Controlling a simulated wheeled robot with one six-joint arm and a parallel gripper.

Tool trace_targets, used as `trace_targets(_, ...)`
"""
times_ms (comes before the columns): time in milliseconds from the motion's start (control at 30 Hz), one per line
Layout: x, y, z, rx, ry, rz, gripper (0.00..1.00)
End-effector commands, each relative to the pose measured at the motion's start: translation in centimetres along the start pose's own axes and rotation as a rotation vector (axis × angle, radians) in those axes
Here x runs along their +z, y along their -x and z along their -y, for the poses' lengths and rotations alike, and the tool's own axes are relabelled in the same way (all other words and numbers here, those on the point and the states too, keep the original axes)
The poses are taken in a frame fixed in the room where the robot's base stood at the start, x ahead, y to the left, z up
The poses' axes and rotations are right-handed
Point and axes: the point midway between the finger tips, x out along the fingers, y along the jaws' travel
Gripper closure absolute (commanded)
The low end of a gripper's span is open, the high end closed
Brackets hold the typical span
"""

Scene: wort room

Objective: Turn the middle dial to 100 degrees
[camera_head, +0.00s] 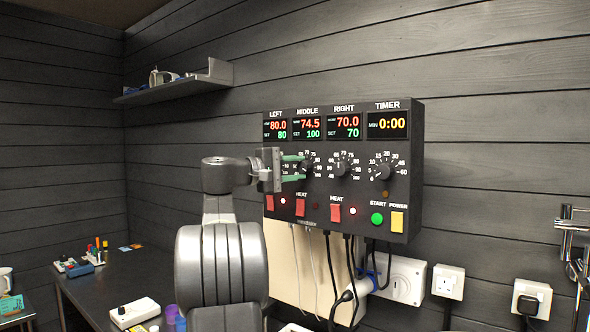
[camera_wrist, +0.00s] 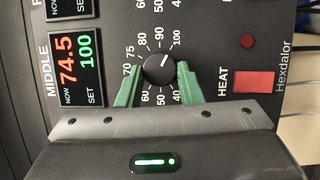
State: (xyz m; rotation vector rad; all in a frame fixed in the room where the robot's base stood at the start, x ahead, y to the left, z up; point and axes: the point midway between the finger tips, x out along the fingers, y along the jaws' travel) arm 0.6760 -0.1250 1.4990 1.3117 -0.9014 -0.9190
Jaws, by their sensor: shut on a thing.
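The middle dial (camera_head: 308,166) is a round black knob on the dark control panel (camera_head: 414,170). In the wrist view, the middle dial (camera_wrist: 159,67) has a white pointer mark toward the upper right, on the side of the 90 and 100 marks. My gripper (camera_head: 302,168) reaches it from the left, its two green fingers on opposite sides of the knob. In the wrist view, my gripper (camera_wrist: 159,72) is shut on the knob. The middle display (camera_wrist: 76,68) reads 74.5 now and 100 set. The fingers hide part of the scale.
The right dial (camera_head: 343,166) and timer dial (camera_head: 383,168) are close on the right. My gripper covers most of the left dial. The middle heat switch (camera_head: 300,207) and its dark lamp (camera_wrist: 247,41) sit below the dial. A shelf (camera_head: 175,88) hangs at upper left.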

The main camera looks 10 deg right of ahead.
Motion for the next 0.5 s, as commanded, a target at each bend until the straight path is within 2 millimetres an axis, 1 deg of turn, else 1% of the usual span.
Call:
trace_targets(67, 0.00, -0.03, 0.13, -0.002, 0.002, 0.001, 0.90)
trace_targets(100, 0.00, -0.03, 0.12, -0.002, 0.002, 0.001, 0.61)
trace_targets(167, 0.00, -0.03, 0.11, -0.001, 0.002, 0.001, 0.49)
trace_targets(200, 0.00, -0.03, 0.11, -0.001, 0.002, 0.001, 0.45)
trace_targets(500, -0.02, 0.17, 0.07, 0.000, 0.001, 0.000, 0.45)
